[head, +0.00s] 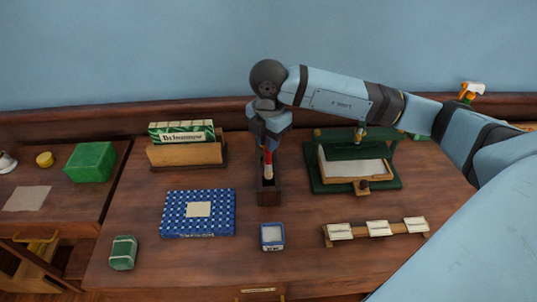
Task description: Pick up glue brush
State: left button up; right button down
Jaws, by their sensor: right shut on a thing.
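The glue brush (268,160) is slim, with a red part and a pale part showing, and stands upright at the dark wooden holder (269,195) in the middle of the table. My right gripper (268,143) comes down on it from above, fingers pointing down, and is shut on its upper part. The brush's lower end is hidden by the holder, and its top is hidden by the gripper. I cannot tell whether the brush touches the holder's bottom. My left gripper does not show.
A green press (318,182) stands close right of the holder. A wooden box of cards (186,154) and a blue patterned book (169,217) are on the left. A small blue-edged box (272,246) and a card rack (405,232) are in front. My right arm spans above the press.

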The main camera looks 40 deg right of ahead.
notch_tip(320, 180, up, 12)
jog(key=shift+f, duration=0.1)
dwell(0.7)
